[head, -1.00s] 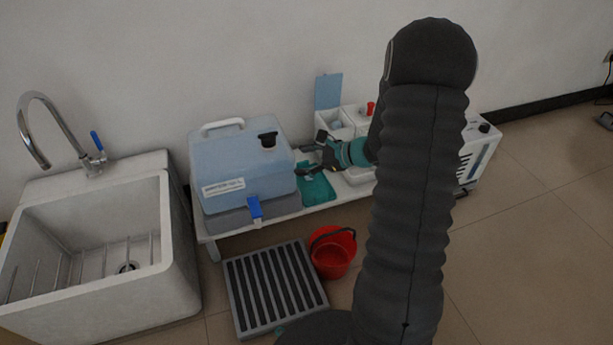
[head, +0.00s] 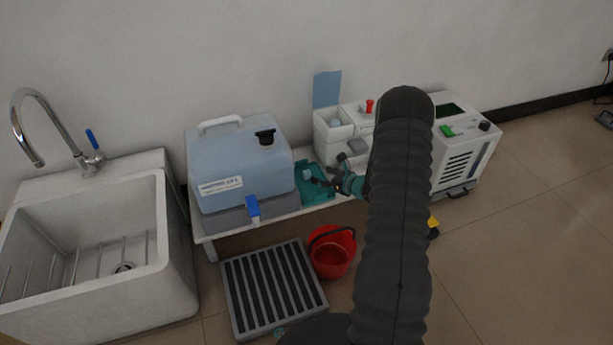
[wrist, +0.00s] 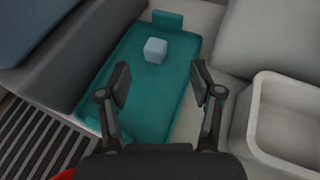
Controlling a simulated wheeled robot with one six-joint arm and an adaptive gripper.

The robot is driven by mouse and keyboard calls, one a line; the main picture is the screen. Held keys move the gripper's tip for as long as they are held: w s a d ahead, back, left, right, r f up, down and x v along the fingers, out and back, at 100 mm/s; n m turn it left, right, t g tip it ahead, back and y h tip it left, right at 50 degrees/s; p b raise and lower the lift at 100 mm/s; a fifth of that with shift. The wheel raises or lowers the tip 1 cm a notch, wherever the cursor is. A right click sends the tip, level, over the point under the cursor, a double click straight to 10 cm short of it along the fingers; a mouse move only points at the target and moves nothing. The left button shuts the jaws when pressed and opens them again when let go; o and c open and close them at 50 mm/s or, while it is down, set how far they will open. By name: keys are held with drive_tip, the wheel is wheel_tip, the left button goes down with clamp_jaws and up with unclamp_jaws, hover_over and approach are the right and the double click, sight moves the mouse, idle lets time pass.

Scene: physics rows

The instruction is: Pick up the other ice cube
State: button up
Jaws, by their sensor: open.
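One pale blue ice cube (wrist: 155,50) sits on the teal tray (wrist: 140,100) toward its far end in the wrist view. It also shows small in the head view (head: 307,174), on the tray between the water tank and the white machine. My gripper (wrist: 160,85) is open and empty, its fingers apart over the tray and the cube beyond the fingertips. In the head view my gripper (head: 328,183) is at the tray's right side. A pale block, possibly another cube, lies in the small white open bin (head: 335,127) behind.
A blue water tank (head: 240,165) stands left of the tray on the white bench. A white machine (head: 465,145) stands to the right. A red bucket (head: 332,262) and a slatted grate (head: 273,290) are on the floor in front. A sink (head: 90,235) is at far left.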

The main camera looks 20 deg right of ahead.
sight(309, 179)
drive_tip(key=shift+a+x, duration=0.2)
drive_tip(key=shift+x, duration=1.55)
drive_tip(key=shift+a+x, duration=0.2)
drive_tip(key=shift+x, duration=1.6)
drive_tip(key=shift+s, duration=0.15)
drive_tip(key=c, duration=1.1)
